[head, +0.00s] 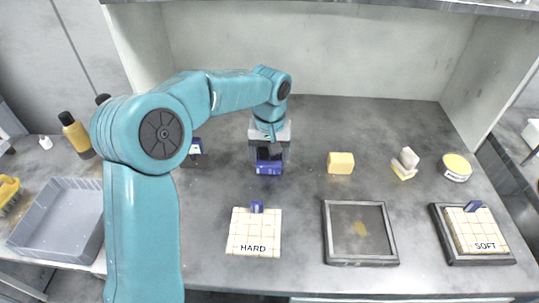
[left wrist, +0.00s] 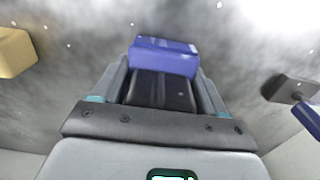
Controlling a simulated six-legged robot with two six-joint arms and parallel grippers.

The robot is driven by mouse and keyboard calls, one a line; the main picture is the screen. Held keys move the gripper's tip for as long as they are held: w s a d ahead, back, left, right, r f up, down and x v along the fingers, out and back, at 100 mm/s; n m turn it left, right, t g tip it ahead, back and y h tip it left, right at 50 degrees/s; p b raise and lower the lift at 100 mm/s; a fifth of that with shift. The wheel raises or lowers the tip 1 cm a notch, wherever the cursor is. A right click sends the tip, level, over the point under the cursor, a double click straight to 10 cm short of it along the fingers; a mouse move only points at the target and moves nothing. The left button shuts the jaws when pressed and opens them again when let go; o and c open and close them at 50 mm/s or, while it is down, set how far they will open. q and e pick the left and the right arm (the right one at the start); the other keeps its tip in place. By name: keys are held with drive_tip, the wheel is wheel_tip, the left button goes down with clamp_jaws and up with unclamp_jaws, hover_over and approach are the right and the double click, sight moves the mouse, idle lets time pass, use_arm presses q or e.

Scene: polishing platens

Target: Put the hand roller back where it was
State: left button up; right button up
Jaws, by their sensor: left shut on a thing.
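My left gripper (head: 269,152) is shut on a blue and black thing that looks like the hand roller (head: 268,168), at the back middle of the grey worktop. In the left wrist view the roller's blue end (left wrist: 164,56) shows past the fingers, with its dark part between them. The gripper hides much of it. I cannot tell whether it touches the worktop. My right gripper is not in view.
A dark holder with a blue part (head: 196,148) stands left of the gripper. A yellow block (head: 340,163) stands to its right. In front lie a HARD tile pad (head: 240,232), an empty-looking dark-framed tray (head: 328,235) and a framed SOFT pad (head: 475,232). A grey bin (head: 60,215) is left.

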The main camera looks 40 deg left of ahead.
use_arm(q)
drive_tip(key=shift+s+d+f, duration=0.1)
drive_tip(key=shift+s+f, duration=0.05)
drive_tip(key=shift+f, duration=0.35)
drive_tip(key=o, duration=1)
drive_tip(key=shift+f, duration=0.15)
drive_tip(key=shift+r, duration=0.45)
drive_tip(key=r, duration=0.4)
drive_tip(key=r+p, duration=0.1)
drive_tip(key=r, duration=0.2)
drive_tip(key=r+p, duration=0.1)
drive_tip(key=r, duration=0.3)
drive_tip(key=shift+w+r, duration=0.3)
drive_tip(key=shift+s+r, duration=0.15)
drive_tip(key=shift+r, duration=0.45)
drive_tip(key=shift+f, duration=0.1)
